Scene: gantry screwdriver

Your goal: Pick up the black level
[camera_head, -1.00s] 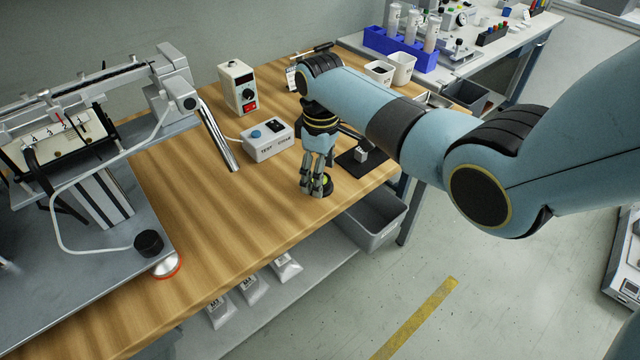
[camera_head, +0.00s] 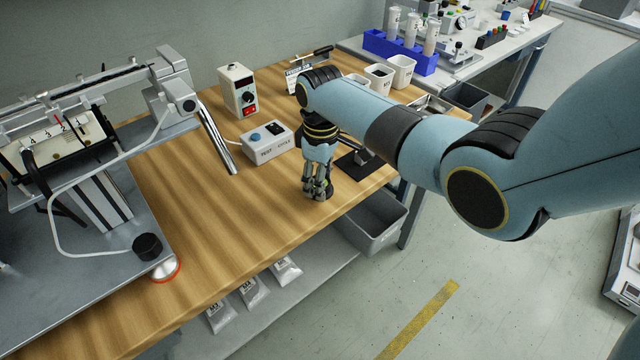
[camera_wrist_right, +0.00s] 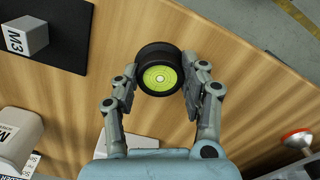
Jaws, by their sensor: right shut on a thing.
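The black level (camera_wrist_right: 160,75) is a short black cylinder with a yellow-green bubble face, seen in the right wrist view. It sits between the two fingers of my right gripper (camera_wrist_right: 157,88), which are shut on its sides. In the head view my right gripper (camera_head: 318,190) points down at the front edge of the wooden table, and its fingers hide most of the level. I cannot tell whether the level is clear of the table top. My left gripper is not in view.
A dark mat (camera_head: 358,166) with a metal block marked M3 (camera_wrist_right: 27,36) lies close by. A white control box (camera_head: 268,143) stands behind my gripper. The gantry rig (camera_head: 85,150) fills the left. A grey bin (camera_head: 370,222) hangs below the table edge.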

